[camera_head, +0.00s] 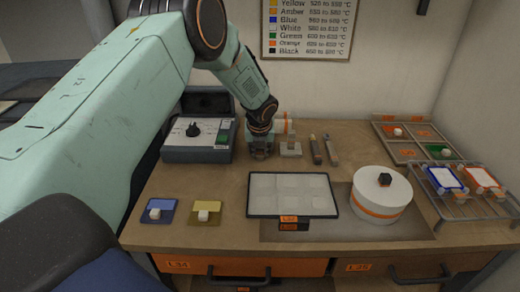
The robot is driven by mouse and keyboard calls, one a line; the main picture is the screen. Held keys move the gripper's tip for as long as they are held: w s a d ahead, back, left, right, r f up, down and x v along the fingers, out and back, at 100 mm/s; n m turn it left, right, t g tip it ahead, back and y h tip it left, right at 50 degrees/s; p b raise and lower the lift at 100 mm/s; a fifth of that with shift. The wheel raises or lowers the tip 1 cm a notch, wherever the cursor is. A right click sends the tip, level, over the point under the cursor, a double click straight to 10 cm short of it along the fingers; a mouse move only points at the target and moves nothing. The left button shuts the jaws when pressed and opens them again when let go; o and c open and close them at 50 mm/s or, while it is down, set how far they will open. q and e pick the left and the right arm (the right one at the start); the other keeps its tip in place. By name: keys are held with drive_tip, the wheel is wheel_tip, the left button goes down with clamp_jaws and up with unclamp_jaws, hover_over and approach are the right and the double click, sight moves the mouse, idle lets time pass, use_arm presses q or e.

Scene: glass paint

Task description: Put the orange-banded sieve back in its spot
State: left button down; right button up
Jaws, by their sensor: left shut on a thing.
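The orange-banded sieve (281,123) is a small pale cylinder with an orange band, at the back of the workbench near the wall. My left gripper (262,151) reaches down in front of it and is shut on it. The gripper hides the left part of the sieve, so the exact hold is not clear. The sieve shows just above and behind a small pale block (290,149); I cannot tell whether they touch. My right gripper is not in view.
A grey control box (197,153) stands left of the gripper. Two slim tools (315,150) lie to the right. A pale-celled tray (290,206), a white round kiln with an orange band (368,201), and a wire rack (463,210) stand nearer. Blue (157,217) and yellow (204,219) tiles lie front left.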

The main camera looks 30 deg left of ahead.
use_arm(q)
drive_tip(key=c, duration=1.1)
unclamp_jaws()
drive_tip(key=shift+o, duration=0.2)
drive_tip(key=shift+f, duration=0.1)
drive_tip(key=v, duration=1.2)
